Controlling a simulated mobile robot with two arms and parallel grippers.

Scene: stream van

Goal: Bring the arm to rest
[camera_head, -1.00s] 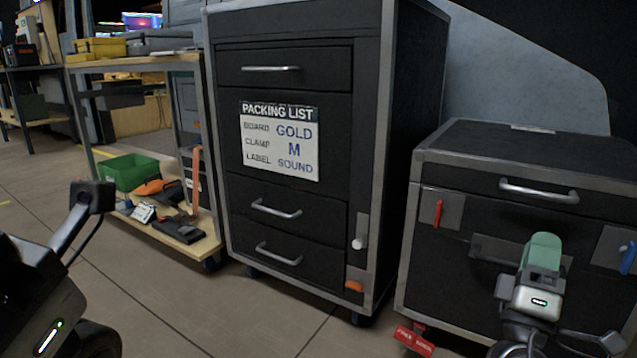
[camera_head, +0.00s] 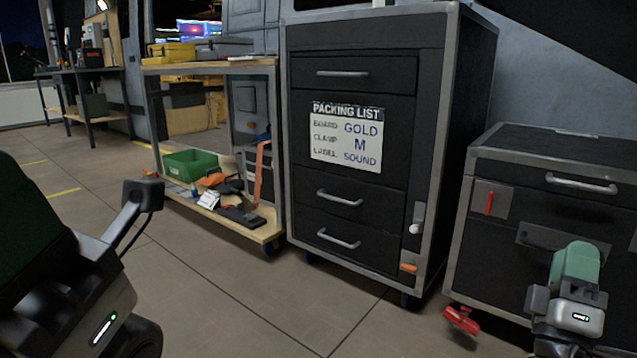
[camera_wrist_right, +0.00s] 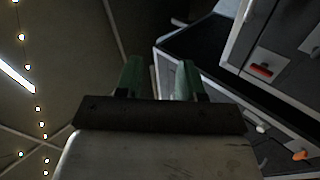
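My right gripper (camera_head: 576,262) is at the lower right of the head view, in front of the low black cabinet (camera_head: 570,204). Its green fingers overlap in that view. In the right wrist view, the two green fingertips of the right gripper (camera_wrist_right: 159,78) stand apart with nothing between them. My left arm (camera_head: 85,275) is large and dark at the lower left of the head view, with a dark green part at the picture's edge. Its fingers cannot be made out.
A tall black drawer cabinet (camera_head: 348,229) with a packing list (camera_head: 346,135) stands in the middle. A wooden-shelf cart (camera_head: 268,231) holds a green bin (camera_head: 190,164) and tools.

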